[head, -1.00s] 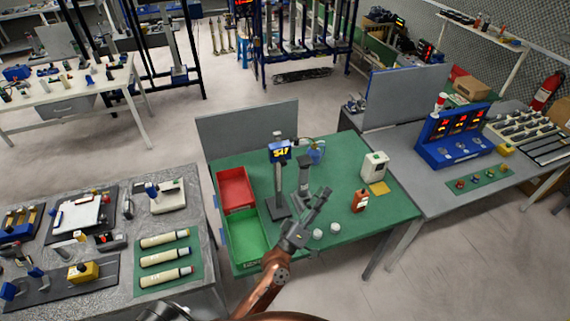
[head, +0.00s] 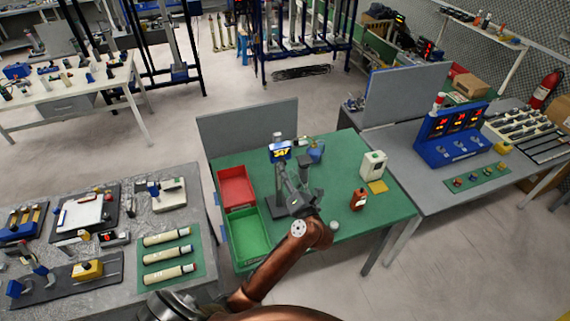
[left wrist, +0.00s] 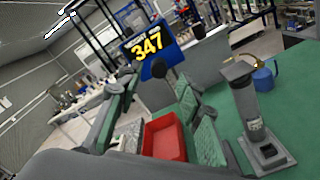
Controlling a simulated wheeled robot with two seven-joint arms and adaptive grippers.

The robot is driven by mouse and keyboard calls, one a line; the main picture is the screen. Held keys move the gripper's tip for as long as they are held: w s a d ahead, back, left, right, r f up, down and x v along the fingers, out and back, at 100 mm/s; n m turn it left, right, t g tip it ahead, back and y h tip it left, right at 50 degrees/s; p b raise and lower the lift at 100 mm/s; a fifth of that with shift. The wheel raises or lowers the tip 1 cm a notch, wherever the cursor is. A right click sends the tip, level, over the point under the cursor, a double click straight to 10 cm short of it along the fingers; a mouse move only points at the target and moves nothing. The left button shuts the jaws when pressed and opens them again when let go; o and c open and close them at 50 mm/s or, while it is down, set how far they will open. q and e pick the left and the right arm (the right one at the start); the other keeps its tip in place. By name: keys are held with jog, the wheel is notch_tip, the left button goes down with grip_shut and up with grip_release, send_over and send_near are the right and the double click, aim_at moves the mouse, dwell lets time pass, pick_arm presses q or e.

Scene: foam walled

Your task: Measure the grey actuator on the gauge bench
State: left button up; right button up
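The gauge's blue display (head: 280,151) tops a post on the green gauge bench (head: 350,213); in the left wrist view the display (left wrist: 147,44) reads 347. My left gripper (head: 290,182) is in front of the gauge post. Its green-padded fingers (left wrist: 155,105) are apart with nothing held between them; the actuator is outside them. My right gripper is not in view.
A red tray (head: 236,171) and a green tray (head: 268,244) lie on the bench's left. A grey panel (head: 248,130) closes the bench's back.

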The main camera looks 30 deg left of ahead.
aim_at(281, 155)
pick_arm(q)
jog(key=x, duration=0.4)
jog(key=shift+p, duration=0.35)
jog(key=shift+c, duration=0.4)
